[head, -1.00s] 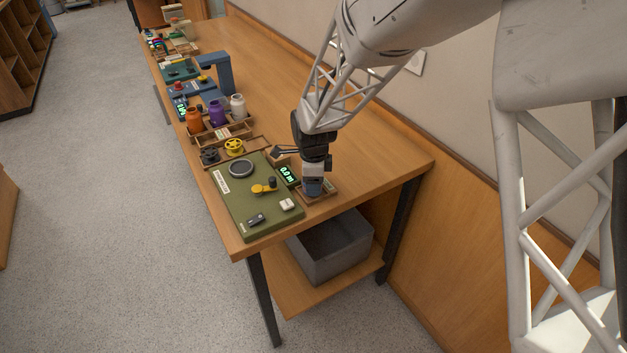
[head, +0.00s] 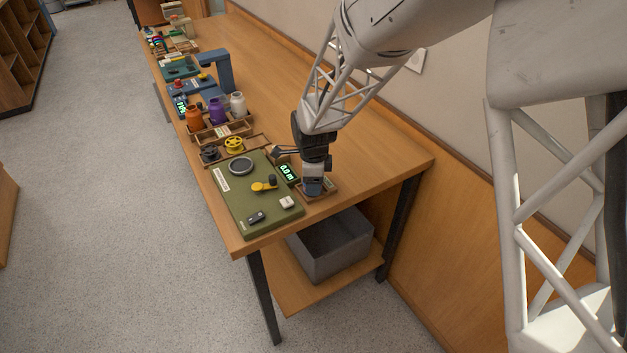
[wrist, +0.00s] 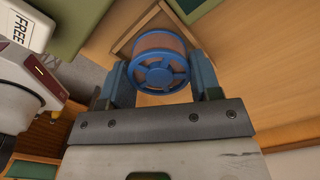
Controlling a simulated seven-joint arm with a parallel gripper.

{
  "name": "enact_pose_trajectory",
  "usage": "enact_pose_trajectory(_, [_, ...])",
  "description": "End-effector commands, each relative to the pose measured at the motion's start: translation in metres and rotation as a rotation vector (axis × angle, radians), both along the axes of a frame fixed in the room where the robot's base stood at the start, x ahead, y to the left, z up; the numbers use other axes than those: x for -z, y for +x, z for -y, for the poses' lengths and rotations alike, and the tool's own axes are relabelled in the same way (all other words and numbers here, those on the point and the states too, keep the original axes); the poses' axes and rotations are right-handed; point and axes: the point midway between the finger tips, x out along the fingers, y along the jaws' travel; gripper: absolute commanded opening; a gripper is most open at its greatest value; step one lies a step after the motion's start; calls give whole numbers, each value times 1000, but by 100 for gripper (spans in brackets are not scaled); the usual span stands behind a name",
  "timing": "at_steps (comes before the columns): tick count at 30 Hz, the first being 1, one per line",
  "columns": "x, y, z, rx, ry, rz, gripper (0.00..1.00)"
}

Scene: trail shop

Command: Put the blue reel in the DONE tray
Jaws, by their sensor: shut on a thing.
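My gripper (head: 313,184) points down over a small wooden tray (head: 330,193) at the near right of the bench. In the wrist view my gripper (wrist: 163,72) is shut on the blue reel (wrist: 160,62), with one finger on each side of it. The reel's spoked face is towards the wrist camera. The small tray's wooden rim (wrist: 136,28) shows behind the reel. My gripper mostly hides the reel and the tray in the head view. I cannot read the tray's label, nor tell whether the reel touches its floor.
A green winding board (head: 238,205) with a yellow crank (head: 263,187) lies left of my gripper. A lit display (head: 287,173) stands close by it. Yellow (head: 235,145) and dark grey (head: 210,154) reels sit behind the board. A grey bin (head: 330,250) is on the shelf below.

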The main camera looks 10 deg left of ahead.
Motion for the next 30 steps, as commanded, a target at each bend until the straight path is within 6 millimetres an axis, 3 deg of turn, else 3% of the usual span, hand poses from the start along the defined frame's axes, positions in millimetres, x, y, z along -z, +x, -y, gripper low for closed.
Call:
enact_pose_trajectory(18, [2, 0, 0, 0, 0, 0, 35])
enact_pose_trajectory(19, [2, 0, 0, 0, 0, 0, 59])
enact_pose_trajectory(24, [2, 0, 0, 0, 0, 0, 85])
enact_pose_trajectory(30, [2, 0, 0, 0, 0, 0, 88])
